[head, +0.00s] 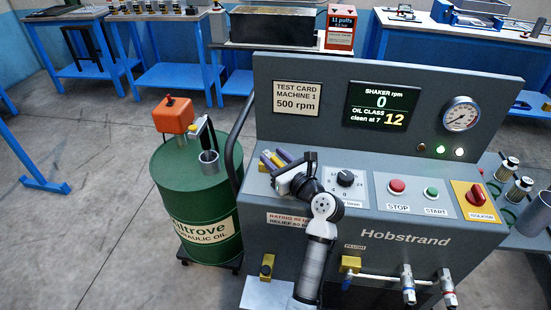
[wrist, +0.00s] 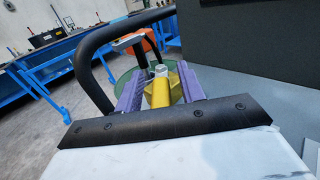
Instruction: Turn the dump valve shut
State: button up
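A yellow handle on a yellow body (wrist: 160,94), which I take to be the dump valve, stands between my gripper's fingers in the wrist view. It also shows as a small yellow piece (head: 264,167) at the console's left end, mostly hidden by my gripper; no label on it is readable. My gripper (wrist: 160,92) has two purple fingers, one each side of the handle, with what looks like a gap on both sides. In the head view my gripper (head: 273,160) is over the console's left top edge. Contact with the handle cannot be told.
A black bent rail (head: 235,120) rises beside my gripper. The green oil drum (head: 195,195) with an orange unit (head: 174,115) stands left. A knob (head: 345,178), STOP button (head: 397,186), START button (head: 431,192) and isolator (head: 475,194) sit right. A brass valve (head: 350,263) is on the front.

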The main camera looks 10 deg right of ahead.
grip_shut()
jog(key=shift+d, duration=0.1)
jog(key=shift+w+d+r+n+g+y+p, duration=0.15)
jog(key=shift+d+n+g+y+p, duration=0.1)
jog(key=shift+n+g+y+p, duration=0.65)
jog(key=shift+w+d+f+n+g+y, duration=0.15)
jog(key=shift+n+g+y, duration=0.35)
jog(key=shift+y, duration=0.5)
jog(key=shift+o, duration=0.4)
grip_release()
jog(key=b+v, duration=0.2)
jog(key=v, duration=1.2)
jog(key=shift+f+b, duration=0.1)
jog(key=shift+b, duration=0.3)
